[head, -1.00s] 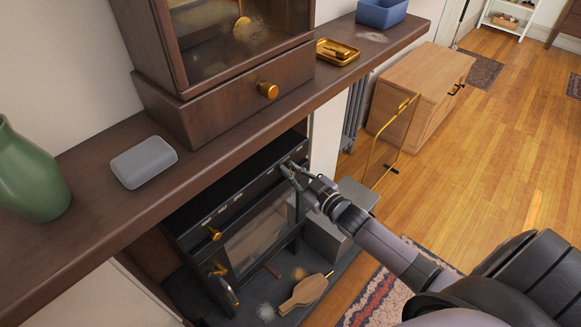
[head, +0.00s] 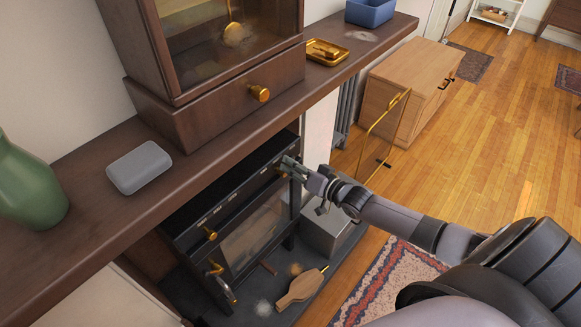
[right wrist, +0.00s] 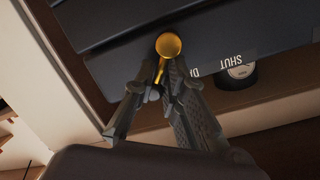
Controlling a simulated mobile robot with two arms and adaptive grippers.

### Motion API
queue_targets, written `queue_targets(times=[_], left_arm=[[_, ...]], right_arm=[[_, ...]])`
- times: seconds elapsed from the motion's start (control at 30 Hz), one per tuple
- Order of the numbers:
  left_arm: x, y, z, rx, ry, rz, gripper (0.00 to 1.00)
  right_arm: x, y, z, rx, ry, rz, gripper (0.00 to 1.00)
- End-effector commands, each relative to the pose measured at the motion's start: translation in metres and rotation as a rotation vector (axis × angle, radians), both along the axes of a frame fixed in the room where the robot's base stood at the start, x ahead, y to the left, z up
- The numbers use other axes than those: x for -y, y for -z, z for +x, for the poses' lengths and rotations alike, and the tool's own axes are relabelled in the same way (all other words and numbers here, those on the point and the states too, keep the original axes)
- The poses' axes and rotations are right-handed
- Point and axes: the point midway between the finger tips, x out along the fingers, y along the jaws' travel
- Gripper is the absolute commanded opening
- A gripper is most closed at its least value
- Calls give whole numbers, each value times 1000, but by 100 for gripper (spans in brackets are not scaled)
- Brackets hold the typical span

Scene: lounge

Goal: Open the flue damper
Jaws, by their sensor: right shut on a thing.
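The dark stove (head: 262,211) stands under the mantel shelf, with a slanted top strip bearing small white labels. A brass damper knob on a short stem (right wrist: 169,45) shows in the right wrist view, beside a label reading "SHUT". My right gripper (head: 286,168) is at the right end of the stove's top strip. In the right wrist view its fingers (right wrist: 166,82) are shut on the knob's stem, just below the ball end. The fingers hide most of the knob in the head view. My left gripper is not in view.
The wooden mantel (head: 95,207) overhangs the stove, bearing a green vase (head: 28,185), a grey box (head: 139,167) and a cabinet (head: 215,103). Bellows (head: 302,287) lie on the hearth. A grey box (head: 328,230) and a brass-framed screen (head: 384,128) stand to the right.

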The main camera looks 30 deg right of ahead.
Motion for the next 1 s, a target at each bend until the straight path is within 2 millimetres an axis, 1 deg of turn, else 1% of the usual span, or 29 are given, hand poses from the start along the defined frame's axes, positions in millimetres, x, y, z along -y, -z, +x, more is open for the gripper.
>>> queue_targets(times=[0.03, 0.33, 0.77, 0.8, 1.0], left_arm=[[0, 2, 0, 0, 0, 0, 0], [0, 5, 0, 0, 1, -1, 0], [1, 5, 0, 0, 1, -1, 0], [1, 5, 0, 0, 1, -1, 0], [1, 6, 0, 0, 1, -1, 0]], right_arm=[[1, -3, 2, 2, 0, 22, 0], [4, -2, 3, -25, 1, 100, 0], [6, -1, 3, -30, 5, 109, 0], [6, -1, 3, -30, 4, 108, 13], [5, 0, 3, -33, 3, 107, 27]])
